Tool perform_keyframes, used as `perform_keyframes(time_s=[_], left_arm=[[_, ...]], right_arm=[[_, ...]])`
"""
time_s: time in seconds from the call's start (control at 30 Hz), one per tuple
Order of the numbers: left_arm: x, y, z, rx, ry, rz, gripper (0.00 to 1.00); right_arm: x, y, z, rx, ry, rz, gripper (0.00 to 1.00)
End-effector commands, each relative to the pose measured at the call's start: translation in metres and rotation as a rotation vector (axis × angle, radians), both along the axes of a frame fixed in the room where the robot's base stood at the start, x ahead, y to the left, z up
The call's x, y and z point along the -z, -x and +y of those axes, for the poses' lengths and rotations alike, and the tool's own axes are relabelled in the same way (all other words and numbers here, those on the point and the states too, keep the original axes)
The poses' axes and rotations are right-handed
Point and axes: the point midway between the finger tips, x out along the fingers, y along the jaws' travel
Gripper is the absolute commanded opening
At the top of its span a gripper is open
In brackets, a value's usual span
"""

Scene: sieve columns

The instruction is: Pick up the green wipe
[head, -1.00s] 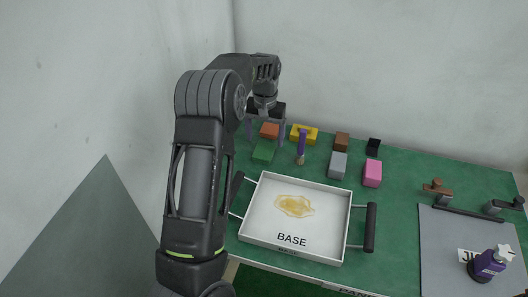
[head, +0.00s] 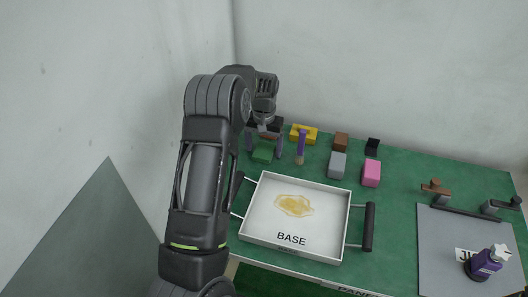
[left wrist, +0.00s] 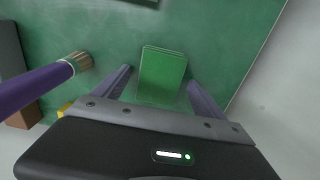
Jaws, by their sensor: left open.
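The green wipe (head: 262,154) is a small green block on the green table, behind the tray's left back corner. It also shows in the left wrist view (left wrist: 162,75), upper middle. My left gripper (head: 264,148) is open, with a finger on either side of the wipe in the picture. In the left wrist view the fingers (left wrist: 162,92) flank its near part with a gap on each side. I cannot tell how high the fingertips are above the table. My right gripper is not in view.
A purple-handled brush (head: 301,146) stands close right of the gripper, before a yellow piece (head: 309,133). Grey (head: 337,165), pink (head: 371,174), brown (head: 341,142) and black (head: 372,147) blocks are further right. A white BASE tray (head: 260,232) with a yellowish spill (head: 294,205) stands in front.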

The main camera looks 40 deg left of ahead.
Motion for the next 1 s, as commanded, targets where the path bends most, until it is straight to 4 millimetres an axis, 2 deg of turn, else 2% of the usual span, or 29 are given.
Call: perform_keyframes(time_s=[0.13,0.9,1.0], left_arm=[[-0.0002,-0.0001,0.0001,0.0,0.0,0.0,0.81],[-0.0002,0.0,0.0001,0.0,0.0,0.0,0.18],[-0.0003,-0.0001,0.0001,0.0,0.0,0.0,0.18]], right_arm=[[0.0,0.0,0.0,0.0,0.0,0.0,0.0],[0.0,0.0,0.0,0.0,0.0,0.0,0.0],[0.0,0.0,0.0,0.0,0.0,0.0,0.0]])
